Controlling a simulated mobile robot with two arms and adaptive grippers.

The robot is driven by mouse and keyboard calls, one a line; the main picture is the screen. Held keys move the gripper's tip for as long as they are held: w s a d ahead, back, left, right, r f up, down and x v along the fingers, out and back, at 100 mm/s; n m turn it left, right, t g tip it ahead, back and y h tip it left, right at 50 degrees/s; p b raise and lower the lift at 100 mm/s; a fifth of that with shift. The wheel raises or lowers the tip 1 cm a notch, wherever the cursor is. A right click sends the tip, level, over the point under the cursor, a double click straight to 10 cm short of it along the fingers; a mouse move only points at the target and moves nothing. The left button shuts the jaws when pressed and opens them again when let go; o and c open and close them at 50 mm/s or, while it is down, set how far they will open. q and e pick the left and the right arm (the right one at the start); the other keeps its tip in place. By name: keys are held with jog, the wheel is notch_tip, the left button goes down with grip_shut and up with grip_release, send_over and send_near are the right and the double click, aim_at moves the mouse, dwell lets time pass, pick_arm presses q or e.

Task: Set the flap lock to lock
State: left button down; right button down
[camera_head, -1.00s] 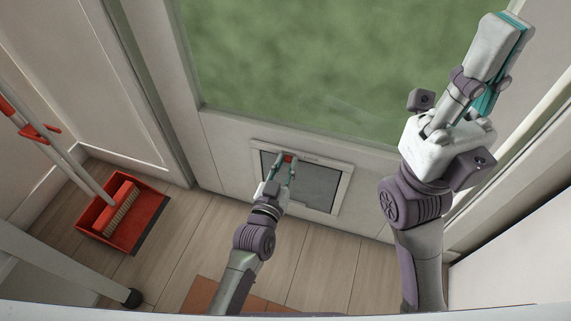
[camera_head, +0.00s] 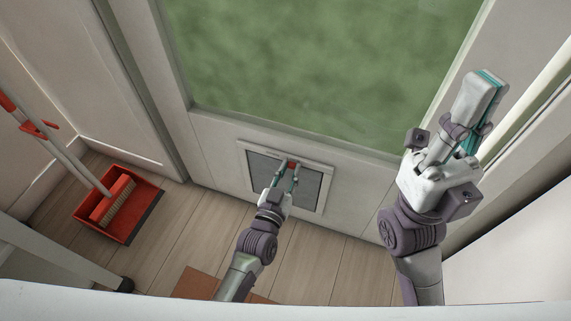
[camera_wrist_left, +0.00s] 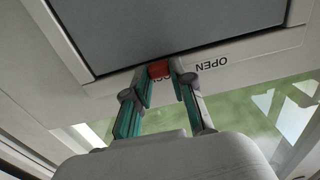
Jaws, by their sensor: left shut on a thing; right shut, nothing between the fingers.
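A pet flap with a grey panel in a pale frame (camera_head: 243,168) is set low in the door, and its panel (camera_wrist_left: 160,25) fills the top of the left wrist view. The red lock knob (camera_head: 292,165) sits at its top edge. My left gripper (camera_head: 291,169) is shut on this knob (camera_wrist_left: 159,69). In the left wrist view, upside-down, the word OPEN (camera_wrist_left: 212,63) stands to the right of the knob. Other lettering beside the knob is mostly hidden by the fingers. My right gripper (camera_head: 485,82) is shut and empty, raised at the right, away from the flap.
A red dustpan (camera_head: 148,212) with a brush (camera_head: 115,203) stands on the wooden floor at the left. A brown mat (camera_head: 200,283) lies at the front. Door glass (camera_head: 320,70) is above the flap. Floor right of my left arm is clear.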

pick_arm(q)
jog(key=shift+s+d, duration=0.1)
jog(key=shift+d, duration=0.1)
jog(key=c, duration=1)
grip_release()
jog(key=shift+o, duration=0.2)
jog(key=v, duration=1.2)
jog(key=shift+r, duration=0.1)
